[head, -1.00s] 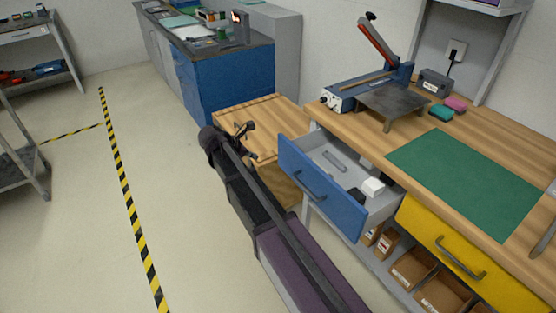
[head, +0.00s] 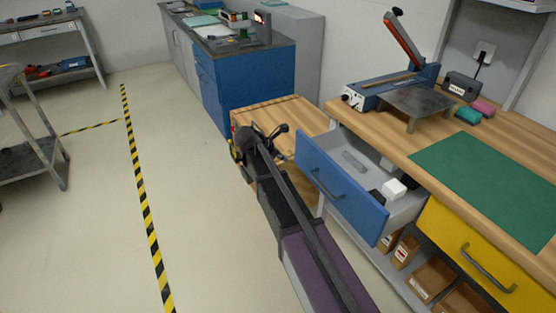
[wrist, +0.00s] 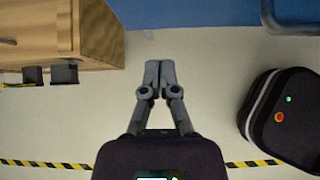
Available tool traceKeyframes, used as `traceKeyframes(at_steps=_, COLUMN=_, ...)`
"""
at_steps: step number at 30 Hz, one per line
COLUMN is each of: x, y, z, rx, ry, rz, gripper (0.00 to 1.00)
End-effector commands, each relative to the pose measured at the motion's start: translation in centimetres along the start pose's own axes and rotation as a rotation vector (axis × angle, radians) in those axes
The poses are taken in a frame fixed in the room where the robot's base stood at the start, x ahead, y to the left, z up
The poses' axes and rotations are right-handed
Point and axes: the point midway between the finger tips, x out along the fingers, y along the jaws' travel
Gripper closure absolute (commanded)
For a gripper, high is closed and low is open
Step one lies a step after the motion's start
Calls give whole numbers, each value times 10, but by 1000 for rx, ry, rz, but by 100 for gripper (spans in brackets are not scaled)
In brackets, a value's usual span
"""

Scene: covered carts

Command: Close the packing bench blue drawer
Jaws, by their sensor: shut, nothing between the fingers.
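The blue drawer (head: 340,192) of the packing bench stands pulled out, its grey inside showing. It holds a small white box (head: 394,188), a dark item beside it and a grey item farther back. Its front has a dark bar handle (head: 325,185). My gripper (head: 280,131) is left of the drawer's far front corner, apart from it in the head view. In the wrist view my gripper (wrist: 160,72) is shut and empty, fingertips together over bare floor. The blue drawer front (wrist: 215,12) and part of its handle (wrist: 285,22) lie just beyond the tips.
A wooden crate (head: 285,112) stands beyond the gripper, beside the bench; a wooden box side (wrist: 45,28) fills the upper left of the wrist view. A yellow drawer (head: 470,250) is right of the blue one.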

Motion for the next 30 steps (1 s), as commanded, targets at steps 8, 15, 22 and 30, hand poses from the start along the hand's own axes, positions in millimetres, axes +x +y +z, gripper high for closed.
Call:
traceKeyframes(at_steps=8, x=30, y=0, z=5, rx=1, ry=0, rz=0, gripper=100)
traceKeyframes(at_steps=15, x=47, y=0, z=23, rx=1, ry=0, rz=0, gripper=100)
traceKeyframes(at_steps=22, x=52, y=0, z=28, rx=0, ry=0, rz=1, gripper=100)
traceKeyframes(at_steps=30, x=52, y=0, z=28, rx=0, ry=0, rz=1, gripper=100)
